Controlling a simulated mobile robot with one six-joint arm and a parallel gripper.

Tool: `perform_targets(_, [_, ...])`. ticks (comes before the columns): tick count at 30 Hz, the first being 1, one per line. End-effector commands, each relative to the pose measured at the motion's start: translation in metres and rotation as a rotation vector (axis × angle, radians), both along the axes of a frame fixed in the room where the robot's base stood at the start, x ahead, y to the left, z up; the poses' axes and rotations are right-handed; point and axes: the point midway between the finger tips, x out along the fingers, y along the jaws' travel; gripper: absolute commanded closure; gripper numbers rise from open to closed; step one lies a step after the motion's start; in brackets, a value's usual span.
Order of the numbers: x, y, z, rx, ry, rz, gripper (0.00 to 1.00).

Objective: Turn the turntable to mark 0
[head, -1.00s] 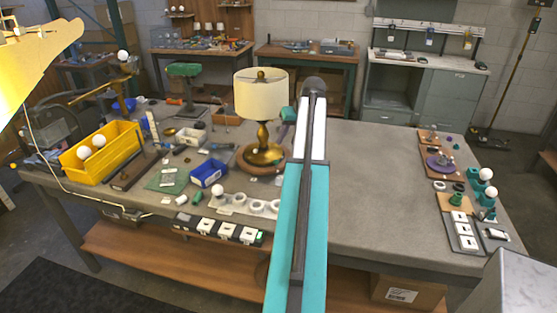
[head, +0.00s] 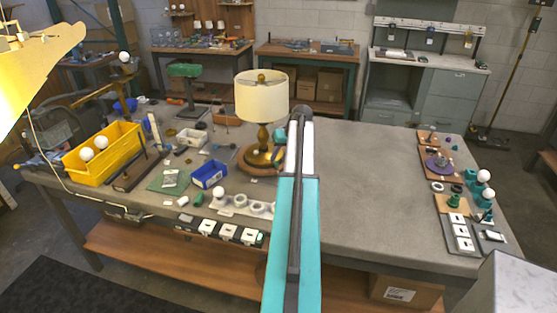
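A brass table lamp (head: 263,137) with a cream shade (head: 262,97) stands upright on a round wooden disc (head: 247,168), which looks like the turntable. Marks on the disc are too small to read, and its right side is partly covered by my arm. My arm reaches forward over the bench, just right of the lamp. A teal part of my wrist (head: 279,134) shows beside the lamp stem. My gripper's fingers are close to the lamp's right side but mostly hidden and too small to make out. I cannot tell whether they touch the disc.
Left of the lamp are a blue bin (head: 209,175), a yellow bin (head: 104,153) with white bulbs, a green mat (head: 168,181) and small parts. White rings and a switch strip (head: 229,234) lie in front. The bench right of my arm is clear up to wooden boards (head: 431,140) at the right edge.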

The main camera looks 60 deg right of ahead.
Motion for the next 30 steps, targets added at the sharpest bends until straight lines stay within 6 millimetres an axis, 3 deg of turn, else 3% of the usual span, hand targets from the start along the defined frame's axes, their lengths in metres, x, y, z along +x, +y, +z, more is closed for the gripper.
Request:
perform_targets(9, [0.012,-0.003,-0.024,0.000,0.000,0.000,0.62])
perform_targets(21, [0.012,-0.004,-0.029,-0.001,0.000,-0.001,0.62])
perform_targets(23, [0.012,-0.004,-0.029,-0.001,0.000,-0.001,0.69])
perform_targets(28, [0.012,-0.004,-0.029,-0.001,0.000,-0.001,0.98])
perform_targets(30, [0.012,-0.004,-0.029,-0.001,0.000,-0.001,1.00])
